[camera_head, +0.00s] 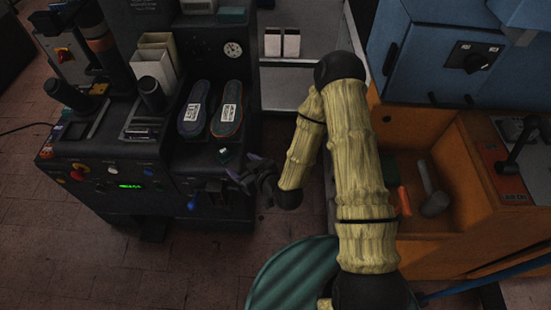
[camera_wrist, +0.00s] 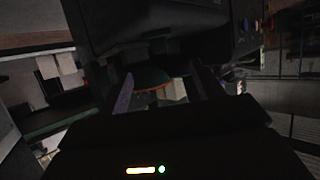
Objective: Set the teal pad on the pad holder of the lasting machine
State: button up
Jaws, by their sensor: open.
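A small block with a pale teal-white top (camera_head: 224,153) sits on the front ledge of the black machine (camera_head: 215,180); it is too small to tell whether it is the teal pad. My gripper (camera_head: 240,172) is open, just in front of and below that ledge, with nothing seen held. In the wrist view, the open fingers (camera_wrist: 160,90) frame a dark teal, orange-edged sole (camera_wrist: 152,80) and a pale block (camera_wrist: 175,89) beyond. I cannot make out the pad holder for certain.
Two dark soles with white labels (camera_head: 194,108) lie on the machine top. A control panel (camera_head: 105,177) with a red button is at left. An orange bench (camera_head: 450,240) holding a hammer (camera_head: 434,190) is at right. A ribbed green round thing (camera_head: 290,278) is at the bottom.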

jog(key=d+r+m+g+h, duration=0.2)
jog(key=d+r+g+h, duration=0.35)
jog(key=d, duration=0.85)
jog(key=s+d+r+m+g+h, duration=0.2)
jog(key=s+d+r+m, duration=0.4)
jog(key=s+d+r, duration=0.3)
notch_tip(320, 180, up, 4)
jog(key=s+h, duration=0.1)
jog(key=s, duration=0.1)
jog(key=shift+s+f, duration=0.2)
jog(key=shift+s, duration=0.1)
jog(key=c, duration=0.6)
jog(key=shift+w, duration=0.1)
jog(key=shift+c, duration=0.3)
